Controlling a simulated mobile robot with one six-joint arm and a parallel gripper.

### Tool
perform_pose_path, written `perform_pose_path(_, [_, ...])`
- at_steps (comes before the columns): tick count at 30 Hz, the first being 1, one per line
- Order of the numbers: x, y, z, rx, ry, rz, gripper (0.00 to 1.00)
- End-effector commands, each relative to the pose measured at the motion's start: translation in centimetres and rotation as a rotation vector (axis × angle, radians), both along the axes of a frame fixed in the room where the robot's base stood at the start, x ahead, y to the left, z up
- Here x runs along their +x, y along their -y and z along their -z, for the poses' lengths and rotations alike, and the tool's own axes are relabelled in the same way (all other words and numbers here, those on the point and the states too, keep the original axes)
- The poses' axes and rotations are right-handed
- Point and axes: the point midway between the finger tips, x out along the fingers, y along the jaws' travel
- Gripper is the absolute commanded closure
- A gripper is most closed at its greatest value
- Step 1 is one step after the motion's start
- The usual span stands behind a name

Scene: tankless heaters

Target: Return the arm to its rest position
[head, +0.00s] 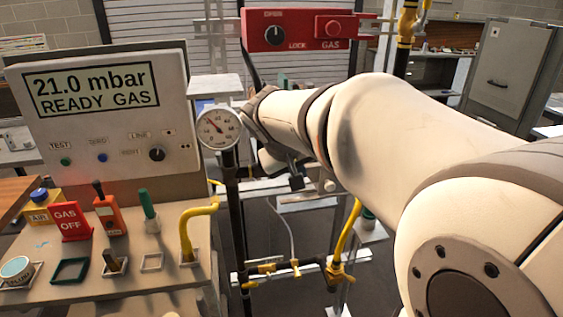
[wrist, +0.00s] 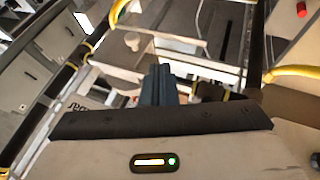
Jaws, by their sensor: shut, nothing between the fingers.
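My arm (head: 385,130) reaches from the lower right of the head view toward the middle, its white links filling much of the right side. Its far end is beside the pressure gauge (head: 218,127), which stands on a dark pipe. In the wrist view my gripper (wrist: 158,72) shows as two dark blue-grey fingers close together. It is shut and holds nothing. In the head view the fingers are too hidden by the arm to make out clearly.
A panel (head: 105,110) reads "21.0 mbar READY GAS". Below it, a bench (head: 140,255) holds a red "GAS OFF" sign (head: 70,221) and several tools. A red gas control box (head: 300,31) is behind the arm. Yellow pipes (head: 345,245) run below it.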

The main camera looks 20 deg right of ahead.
Motion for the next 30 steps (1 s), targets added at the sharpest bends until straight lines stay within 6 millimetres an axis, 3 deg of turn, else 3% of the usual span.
perform_pose_path(4, [-0.4,-0.5,-1.0,0.0,0.0,0.001,1.0])
perform_pose_path(9, [-1.1,-0.8,-0.9,0.012,-0.006,-0.002,1.0])
perform_pose_path(11, [-2.7,-1.6,0.3,0.055,-0.033,-0.016,1.0])
perform_pose_path(18, [-12.1,-6.9,6.9,0.313,-0.153,-0.099,1.0])
perform_pose_path(21, [-14.7,-8.6,8.7,0.389,-0.177,-0.121,1.0])
perform_pose_path(24, [-15.9,-9.2,9.6,0.427,-0.186,-0.125,1.0])
perform_pose_path(30, [-16.1,-9.3,9.8,0.434,-0.188,-0.128,1.0])
